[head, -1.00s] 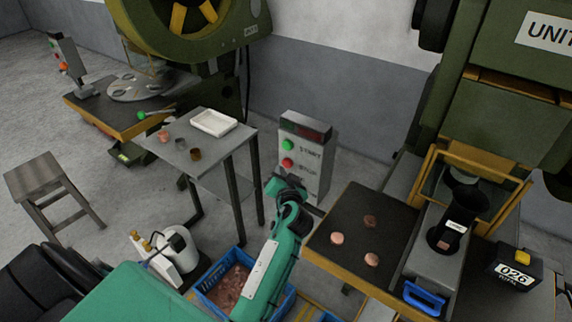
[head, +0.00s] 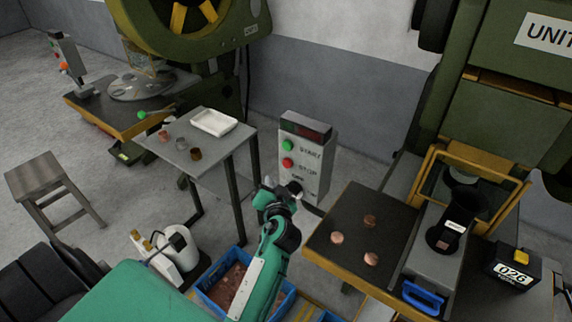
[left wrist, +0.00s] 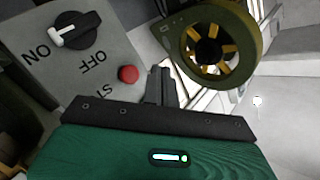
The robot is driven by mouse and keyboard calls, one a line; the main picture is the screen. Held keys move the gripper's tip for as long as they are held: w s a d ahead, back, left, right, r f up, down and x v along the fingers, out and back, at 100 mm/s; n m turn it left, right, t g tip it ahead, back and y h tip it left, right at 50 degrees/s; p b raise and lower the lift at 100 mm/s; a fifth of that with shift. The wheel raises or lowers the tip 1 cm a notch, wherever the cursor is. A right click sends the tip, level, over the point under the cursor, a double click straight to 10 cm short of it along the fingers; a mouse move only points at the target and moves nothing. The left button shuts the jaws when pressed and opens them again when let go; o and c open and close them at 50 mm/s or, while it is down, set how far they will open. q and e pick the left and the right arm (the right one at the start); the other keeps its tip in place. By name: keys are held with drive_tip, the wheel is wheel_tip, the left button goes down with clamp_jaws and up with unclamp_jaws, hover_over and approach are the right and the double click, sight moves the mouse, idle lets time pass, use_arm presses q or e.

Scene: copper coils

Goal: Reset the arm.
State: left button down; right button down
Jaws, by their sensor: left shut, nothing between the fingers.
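My left arm is green and comes up from the bottom of the head view. Its black gripper (head: 292,189) is shut and empty, in front of the lower part of the grey control box (head: 303,160). In the left wrist view the closed fingers (left wrist: 161,86) show in the middle, with the box's knob (left wrist: 76,33) and red button (left wrist: 128,74) to their left. I cannot tell whether the fingers touch the box. My right gripper is not in view.
A work table (head: 335,207) with copper coils (head: 370,220) stands right of the arm, beside a green press. A blue crate (head: 203,291) of copper pieces lies below the arm. A small table (head: 232,140) with a white tray (head: 214,122) and a stool (head: 42,173) stand to the left.

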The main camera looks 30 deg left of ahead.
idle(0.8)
use_arm(q)
drive_tip(key=s+d+f+m+g+h, duration=0.2)
drive_tip(key=s+d+f+h, duration=0.15)
drive_tip(key=f, duration=0.95)
drive_tip(key=s+d+f+m+g+h, duration=0.15)
drive_tip(key=s+d+f, duration=0.25)
drive_tip(key=f, duration=0.9)
drive_tip(key=s+d+f+m+g+h, duration=0.1)
drive_tip(key=s+d+f+h, duration=0.3)
drive_tip(key=f, duration=0.9)
drive_tip(key=s+f+g+h, duration=0.1)
drive_tip(key=s+f+g, duration=0.1)
drive_tip(key=s+f, duration=0.6)
drive_tip(key=s+f+g, duration=0.2)
drive_tip(key=s+f, duration=0.4)
drive_tip(key=s, duration=0.5)
drive_tip(key=s+a+f+g, duration=0.1)
drive_tip(key=s+f, duration=0.2)
drive_tip(key=s, duration=0.6)
drive_tip(key=s+a+f+n+g, duration=0.1)
drive_tip(key=s+f+g, duration=0.1)
drive_tip(key=s, duration=0.7)
drive_tip(key=shift+s+a+f+h+p, duration=0.2)
drive_tip(key=shift+a+f+h+p, duration=0.15)
drive_tip(key=shift+f, duration=0.2)
